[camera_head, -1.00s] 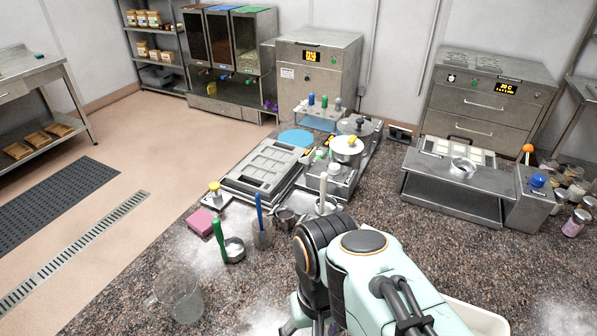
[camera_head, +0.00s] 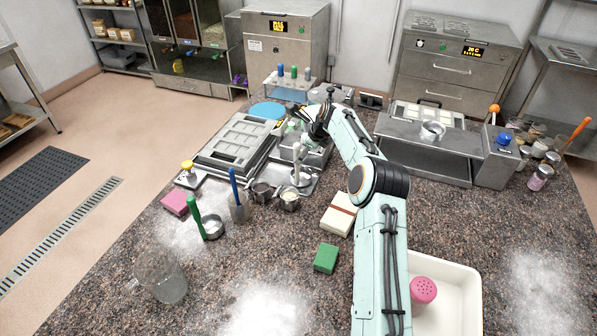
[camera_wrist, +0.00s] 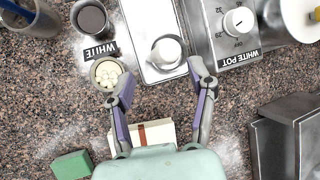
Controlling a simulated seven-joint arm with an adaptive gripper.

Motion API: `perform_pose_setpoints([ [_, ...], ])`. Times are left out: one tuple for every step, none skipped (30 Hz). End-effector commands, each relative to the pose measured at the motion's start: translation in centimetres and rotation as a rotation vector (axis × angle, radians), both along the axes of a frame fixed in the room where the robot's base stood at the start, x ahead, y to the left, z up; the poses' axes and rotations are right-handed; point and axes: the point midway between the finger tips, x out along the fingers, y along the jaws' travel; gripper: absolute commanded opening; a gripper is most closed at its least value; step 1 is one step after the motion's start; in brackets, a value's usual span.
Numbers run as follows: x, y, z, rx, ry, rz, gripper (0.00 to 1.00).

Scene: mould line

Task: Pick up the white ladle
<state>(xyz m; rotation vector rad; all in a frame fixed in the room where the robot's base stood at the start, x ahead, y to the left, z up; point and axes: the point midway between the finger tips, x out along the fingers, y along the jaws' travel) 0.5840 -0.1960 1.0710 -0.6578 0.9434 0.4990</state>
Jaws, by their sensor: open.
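The white ladle (camera_head: 298,157) stands with its pale handle up on a small metal tray beside the mould equipment in the head view. In the wrist view its round white end (camera_wrist: 167,51) is seen from above over the tray (camera_wrist: 152,16), and its lower part is hard to make out. My gripper (camera_wrist: 161,78) is open, with its two fingers apart on the near left and near right of the ladle and nothing between them. In the head view the gripper (camera_head: 318,128) is above and slightly right of the handle, partly hidden by its own wrist.
A cup of white pieces (camera_wrist: 107,73) stands close by my left finger. The white pot's control panel (camera_wrist: 236,32) is at the right. A white box with a brown band (camera_head: 339,214) and a green block (camera_head: 326,258) lie nearer. A metal stand (camera_head: 425,150) is at the right.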

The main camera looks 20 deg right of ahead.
Motion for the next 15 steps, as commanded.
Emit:
perform_pose_setpoints([
  [0.4,0.2,-0.9,0.001,0.003,0.002,0.56],
  [0.7,0.3,-1.4,0.000,0.003,0.003,0.56],
  [1.1,0.4,-2.0,0.000,0.003,0.003,0.56],
  [1.3,0.4,-2.5,-0.001,0.003,0.002,0.56],
  [1.5,0.5,-3.0,0.000,0.004,0.003,0.56],
  [1.8,0.6,-3.3,0.000,0.001,0.003,0.56],
  [2.0,0.5,-3.5,0.000,0.001,0.003,0.56],
  [2.1,0.6,-3.7,-0.001,0.000,0.003,0.56],
  [2.3,0.6,-4.1,-0.001,0.002,0.004,0.56],
  [2.4,0.6,-4.2,-0.002,0.002,0.005,0.56],
  [2.5,0.7,-4.4,-0.001,0.002,0.005,0.56],
  [2.6,0.7,-4.5,-0.002,0.002,0.005,0.56],
  [2.6,0.7,-4.6,-0.002,0.002,0.005,0.56],
  [2.6,0.7,-4.6,-0.003,0.001,0.006,0.56],
  [2.7,0.7,-4.6,-0.003,0.001,0.006,0.56],
])
